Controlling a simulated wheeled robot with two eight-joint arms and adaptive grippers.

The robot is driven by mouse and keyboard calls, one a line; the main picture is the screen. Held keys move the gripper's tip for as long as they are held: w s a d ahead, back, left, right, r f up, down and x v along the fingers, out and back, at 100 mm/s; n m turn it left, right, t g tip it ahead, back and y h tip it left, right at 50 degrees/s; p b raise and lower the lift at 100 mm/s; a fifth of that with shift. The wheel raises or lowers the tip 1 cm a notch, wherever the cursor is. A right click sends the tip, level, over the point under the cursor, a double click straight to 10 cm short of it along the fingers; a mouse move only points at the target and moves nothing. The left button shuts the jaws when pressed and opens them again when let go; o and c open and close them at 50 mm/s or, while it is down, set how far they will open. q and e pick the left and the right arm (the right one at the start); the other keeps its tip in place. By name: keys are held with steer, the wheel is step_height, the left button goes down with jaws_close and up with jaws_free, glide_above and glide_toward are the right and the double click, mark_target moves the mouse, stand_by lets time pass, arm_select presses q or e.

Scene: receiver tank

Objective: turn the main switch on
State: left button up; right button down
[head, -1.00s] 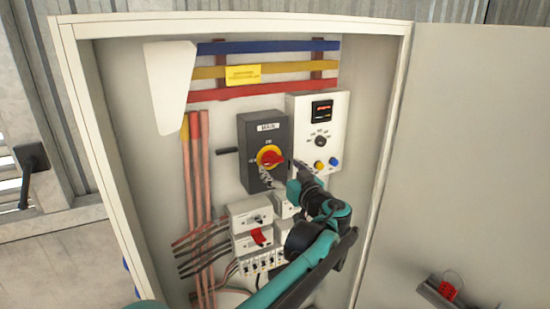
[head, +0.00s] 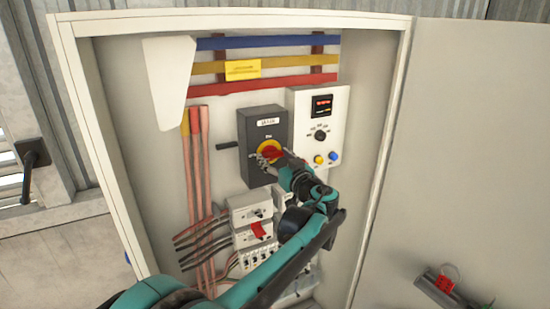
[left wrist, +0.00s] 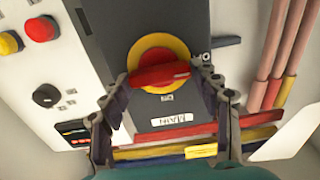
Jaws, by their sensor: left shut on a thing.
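The main switch is a dark grey box (head: 255,125) with a MAIN label on the cabinet's back panel. Its red rotary handle (left wrist: 160,74) sits on a yellow disc (left wrist: 150,56) and lies nearly level across the left wrist view. My left gripper (head: 270,155) is at the front of the switch and partly covers the handle in the head view. In the left wrist view its two fingers (left wrist: 164,84) are closed on the two ends of the handle. My right gripper is in neither view.
A white control box (head: 318,105) with a display, black knob and yellow and blue buttons stands right of the switch. Breakers (head: 250,212) sit below, near my left arm. The cabinet door (head: 470,150) stands open at right.

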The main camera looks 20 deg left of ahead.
arm_select(q)
steer(key=m+b, duration=0.2)
steer(key=m, duration=0.1)
steer(key=shift+f+m, duration=0.1)
steer(key=shift+m, duration=0.3)
steer(key=m+b, duration=0.1)
steer(key=m, duration=0.3)
steer(key=shift+w+m, duration=0.1)
steer(key=shift+m, duration=0.2)
steer(key=m+b, duration=0.2)
steer(key=m, duration=0.3)
steer(key=shift+d, duration=0.1)
steer(key=shift+f+m+b, duration=0.1)
steer(key=shift+m+b, duration=0.25)
steer(key=shift+m, duration=1.95)
steer(key=o, duration=1.2)
steer(key=shift+c, duration=0.2)
